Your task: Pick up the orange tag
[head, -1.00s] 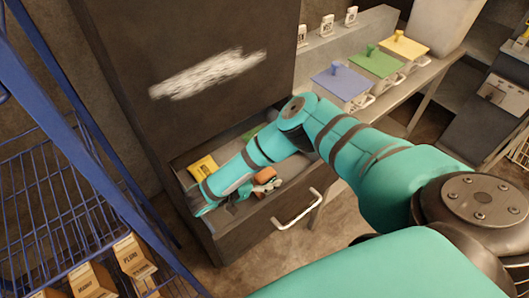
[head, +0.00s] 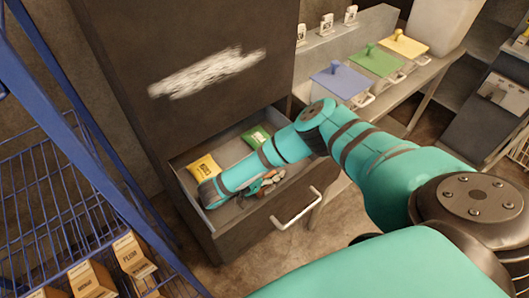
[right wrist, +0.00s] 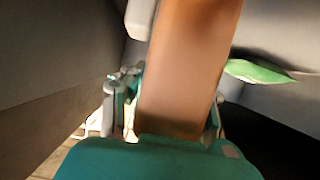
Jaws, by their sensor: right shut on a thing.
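The orange tag (right wrist: 187,70) fills the middle of the right wrist view as a broad, brown-orange slab. My right gripper (right wrist: 168,118) is shut on it, with a finger on either side. In the head view my right arm reaches into the open drawer (head: 232,222), and the right gripper (head: 262,186) is low inside it, partly hidden by the arm. Only small orange patches show there, so the tag's outline is hard to make out. My left gripper is not in view.
A yellow packet (head: 203,168) and a green packet (head: 256,137) lie in the drawer. The drawer's handle (head: 297,209) sticks out in front. A blue wire rack (head: 60,190) stands at the left. A counter with blue, green and yellow lids (head: 378,62) is at the right.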

